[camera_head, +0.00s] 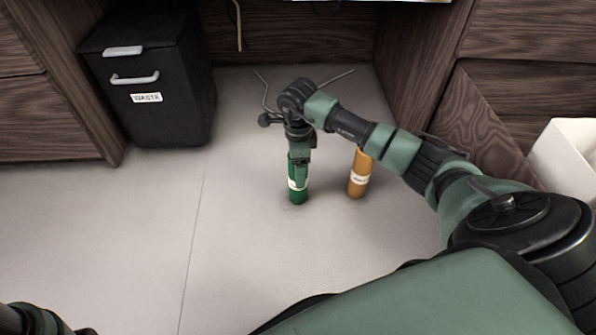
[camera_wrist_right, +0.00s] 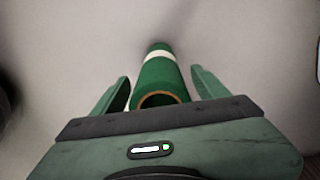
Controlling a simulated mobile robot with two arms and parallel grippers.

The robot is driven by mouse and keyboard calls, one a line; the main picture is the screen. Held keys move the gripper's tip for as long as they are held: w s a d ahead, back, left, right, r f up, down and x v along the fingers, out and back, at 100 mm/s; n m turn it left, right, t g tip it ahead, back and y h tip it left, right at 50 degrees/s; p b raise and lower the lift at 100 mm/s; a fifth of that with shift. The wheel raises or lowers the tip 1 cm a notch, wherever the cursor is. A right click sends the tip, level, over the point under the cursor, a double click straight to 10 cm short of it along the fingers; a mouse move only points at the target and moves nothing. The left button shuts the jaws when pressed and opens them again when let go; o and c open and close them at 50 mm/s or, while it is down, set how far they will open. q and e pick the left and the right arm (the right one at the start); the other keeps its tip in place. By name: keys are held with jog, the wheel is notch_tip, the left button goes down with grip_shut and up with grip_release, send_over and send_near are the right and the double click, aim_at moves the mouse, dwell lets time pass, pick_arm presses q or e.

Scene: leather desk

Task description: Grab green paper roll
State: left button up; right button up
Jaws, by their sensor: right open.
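The green paper roll (camera_head: 298,190) stands upright on the floor near the middle of the head view. It has a white label band, and its upper part is partly hidden by my right gripper (camera_head: 300,158). In the right wrist view, the green roll (camera_wrist_right: 160,80) lies between the two fingers, with its open brown-rimmed end toward the camera. My right gripper (camera_wrist_right: 160,95) is open, with a finger on each side of the roll and visible gaps between. My left gripper is not in view; only a bit of my left arm shows at the bottom left corner.
An orange-brown roll (camera_head: 358,176) with a white label stands close to the right of the green one. A black waste bin (camera_head: 150,90) stands at the back left. A white container (camera_head: 565,155) is at the right edge. The floor (camera_head: 130,230) at left is clear.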

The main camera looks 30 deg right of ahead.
jog(key=shift+f, duration=0.2)
grip_shut()
